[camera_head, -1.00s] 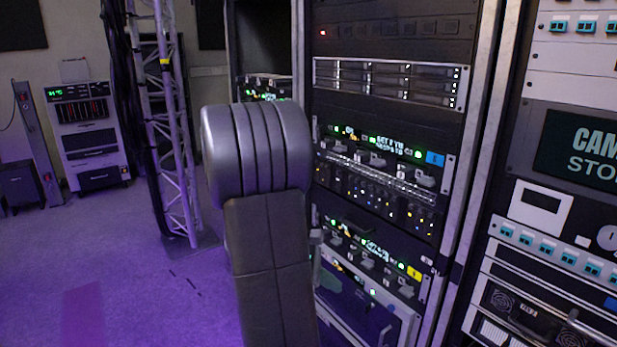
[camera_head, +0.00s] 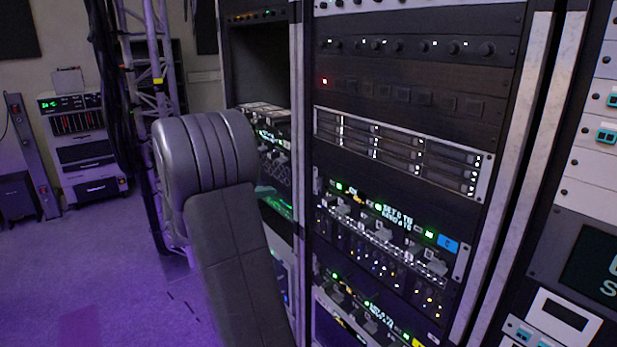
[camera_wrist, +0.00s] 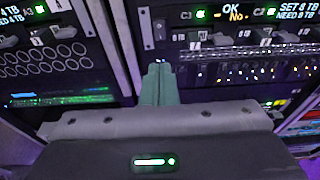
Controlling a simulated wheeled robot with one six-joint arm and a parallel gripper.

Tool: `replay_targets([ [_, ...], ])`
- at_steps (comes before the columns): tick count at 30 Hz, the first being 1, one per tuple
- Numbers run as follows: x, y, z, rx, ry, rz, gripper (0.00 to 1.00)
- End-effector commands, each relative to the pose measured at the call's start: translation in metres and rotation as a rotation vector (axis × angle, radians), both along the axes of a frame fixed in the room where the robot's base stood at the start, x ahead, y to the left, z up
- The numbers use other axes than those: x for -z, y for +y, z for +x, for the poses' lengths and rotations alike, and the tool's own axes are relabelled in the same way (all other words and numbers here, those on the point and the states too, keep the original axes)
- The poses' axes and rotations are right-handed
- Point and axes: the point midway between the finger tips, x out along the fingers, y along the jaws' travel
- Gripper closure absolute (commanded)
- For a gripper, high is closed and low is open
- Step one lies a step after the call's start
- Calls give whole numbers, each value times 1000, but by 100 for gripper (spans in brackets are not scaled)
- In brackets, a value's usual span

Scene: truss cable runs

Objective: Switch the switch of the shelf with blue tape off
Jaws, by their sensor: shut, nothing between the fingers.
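The shelf with blue tape (camera_head: 447,243) is in the middle rack in the head view, with green lights, a small text display and a row of grey handles. In the wrist view my gripper (camera_wrist: 156,70) is shut and empty, its green fingers pointing at the rack. A small rocker switch (camera_wrist: 159,29) sits just beyond the fingertips, at the left end of a shelf panel (camera_wrist: 235,13) marked C2 and C3. No tape shows there, so I cannot tell from that view which shelf it is. Contact with the switch is unclear. My arm hides the gripper in the head view.
A similar shelf with yellow tape (camera_head: 412,340) is below. A metal rack post (camera_wrist: 121,40) stands left of the fingers, with another rack's shelf (camera_wrist: 45,45) beyond it. A truss with black cables (camera_head: 150,110) stands left. Floor at left (camera_head: 90,265) is open.

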Motion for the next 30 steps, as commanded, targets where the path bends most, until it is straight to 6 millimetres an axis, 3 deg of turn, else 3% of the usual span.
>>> replay_targets([
  [11,2,-7,4,2,0,1,100],
  [26,19,-85,60,5,1,2,100],
  [30,15,-101,72,4,0,2,100],
])
